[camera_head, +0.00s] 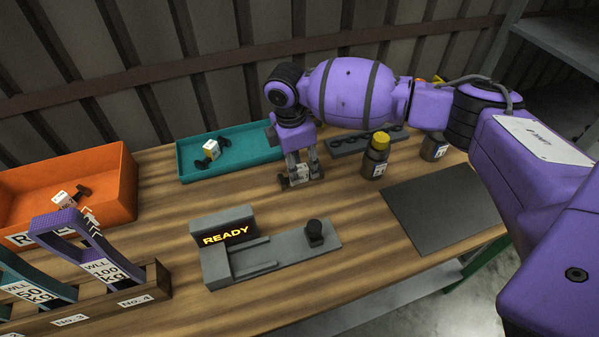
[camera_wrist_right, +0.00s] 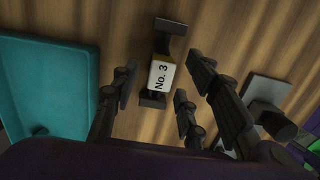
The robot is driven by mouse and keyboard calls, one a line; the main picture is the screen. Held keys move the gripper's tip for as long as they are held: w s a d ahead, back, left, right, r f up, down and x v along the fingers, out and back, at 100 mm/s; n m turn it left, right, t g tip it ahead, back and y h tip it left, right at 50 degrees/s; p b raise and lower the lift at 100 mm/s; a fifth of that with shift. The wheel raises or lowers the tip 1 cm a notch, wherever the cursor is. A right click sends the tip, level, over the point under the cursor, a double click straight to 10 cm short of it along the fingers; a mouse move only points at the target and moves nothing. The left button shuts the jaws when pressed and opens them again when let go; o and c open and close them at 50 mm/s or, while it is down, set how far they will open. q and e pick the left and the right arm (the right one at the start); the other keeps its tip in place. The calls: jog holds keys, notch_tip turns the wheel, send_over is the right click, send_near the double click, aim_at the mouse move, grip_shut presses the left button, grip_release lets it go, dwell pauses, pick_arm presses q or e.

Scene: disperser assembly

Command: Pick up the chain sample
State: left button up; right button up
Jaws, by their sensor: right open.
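A chain sample (camera_wrist_right: 162,75), a white block labelled "No. 3" with dark end pieces, lies on the wooden table. In the head view this sample (camera_head: 291,182) is partly hidden by my right gripper (camera_head: 301,173). The right gripper points down over it with its fingers low near the table. In the wrist view the open fingers (camera_wrist_right: 160,84) stand on both sides of the sample, with gaps visible. A similar sample (camera_head: 210,149) lies in the teal tray (camera_head: 190,173), and another (camera_head: 68,196) is in the orange bin (camera_head: 112,205). My left gripper is out of view.
A grey device reading "READY" (camera_head: 228,238) stands in front of the gripper. A yellow-capped bottle (camera_head: 375,160), a second bottle (camera_head: 434,150) and a dark mat (camera_head: 445,210) are to the right. A rack of labelled slings (camera_head: 158,283) is at front left.

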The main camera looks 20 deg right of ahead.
notch_tip(320, 180, down, 2)
jog(key=shift+d+f, duration=0.15)
jog(key=shift+f, duration=0.1)
grip_shut()
jog(key=shift+r, duration=0.2)
